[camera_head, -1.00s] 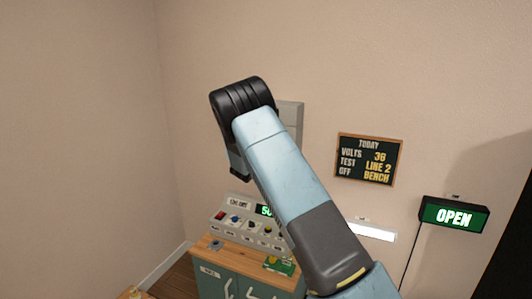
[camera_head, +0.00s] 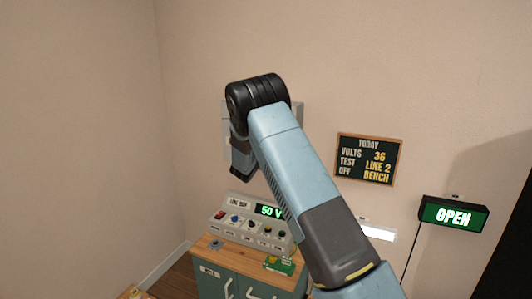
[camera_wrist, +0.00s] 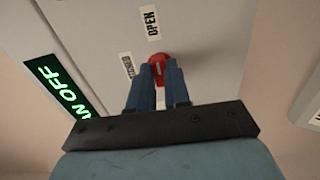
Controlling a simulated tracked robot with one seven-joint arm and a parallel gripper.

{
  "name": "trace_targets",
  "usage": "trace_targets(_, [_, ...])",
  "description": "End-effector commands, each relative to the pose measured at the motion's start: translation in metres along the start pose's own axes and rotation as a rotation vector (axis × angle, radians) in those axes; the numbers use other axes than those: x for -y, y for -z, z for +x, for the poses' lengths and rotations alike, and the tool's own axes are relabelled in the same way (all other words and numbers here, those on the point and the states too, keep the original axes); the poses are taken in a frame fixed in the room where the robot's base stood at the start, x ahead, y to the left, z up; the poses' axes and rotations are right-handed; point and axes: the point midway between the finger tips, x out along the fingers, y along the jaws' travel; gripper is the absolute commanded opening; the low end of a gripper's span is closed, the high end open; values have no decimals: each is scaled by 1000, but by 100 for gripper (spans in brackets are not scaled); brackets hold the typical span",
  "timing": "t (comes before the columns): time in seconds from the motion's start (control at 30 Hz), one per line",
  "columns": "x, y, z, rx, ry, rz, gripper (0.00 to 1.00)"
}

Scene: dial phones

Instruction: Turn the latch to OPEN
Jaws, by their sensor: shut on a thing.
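The red latch (camera_wrist: 157,60) is on a pale grey panel (camera_wrist: 205,30) in the wrist view. An OPEN label (camera_wrist: 150,22) is above it, and a second label (camera_wrist: 127,66), too small to read surely, is to its left. My gripper (camera_wrist: 158,82) is shut on the red latch, its two blue-grey fingers on either side of it. The fingers hide part of the latch, so I cannot tell exactly which way it points. In the head view my arm covers most of a grey wall box (camera_head: 297,115); the latch does not show there.
A lit green sign (camera_wrist: 62,92) ending in OFF is left of the latch. In the head view, a console (camera_head: 250,222) reading 50 V stands on a cabinet (camera_head: 240,275). A chalkboard (camera_head: 369,159) and a lit OPEN sign (camera_head: 454,215) hang on the right.

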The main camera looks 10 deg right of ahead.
Motion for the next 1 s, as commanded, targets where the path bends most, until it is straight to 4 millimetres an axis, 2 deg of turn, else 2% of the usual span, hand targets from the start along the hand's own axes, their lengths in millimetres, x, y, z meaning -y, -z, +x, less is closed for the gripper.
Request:
trace_targets(0.03, [7,-5,1,8,9,-6,0])
trace_targets(0.27, [7,-5,1,8,10,-7,0])
trace_targets(0.3, [7,-5,1,8,11,-7,21])
trace_targets(0.53, [4,-3,0,4,7,-5,43])
trace_targets(0.83, [2,-1,-3,1,4,-3,43])
trace_targets(1.0, [2,0,-21,0,5,-2,43])
